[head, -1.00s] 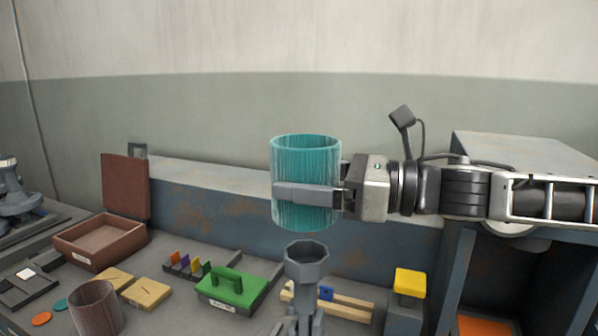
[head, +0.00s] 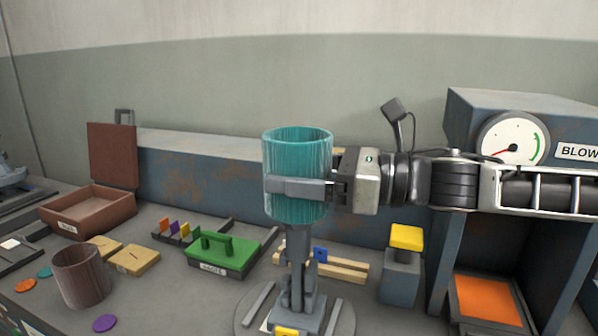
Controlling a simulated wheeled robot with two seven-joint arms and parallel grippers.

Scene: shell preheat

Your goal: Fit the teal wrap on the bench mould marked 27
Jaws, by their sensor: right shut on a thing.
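The teal wrap (head: 298,158) is an upright, open-topped ribbed cylinder in the middle of the head view. My right gripper (head: 285,187) comes in from the right and is shut on it; one finger lies across its near side. The bench mould (head: 297,262) stands directly below, a grey post on a round base. Its wide cup-like top is hidden by the wrap, so I cannot tell whether the wrap is around it or in front of it. No number 27 is readable. My left gripper is not in view.
A brown cylinder (head: 82,278), an open brown box (head: 88,212) and a green handled block (head: 222,252) lie to the left. A yellow-topped block (head: 403,272) stands right of the mould. A blue-grey cabinet with a gauge (head: 514,138) is at the right.

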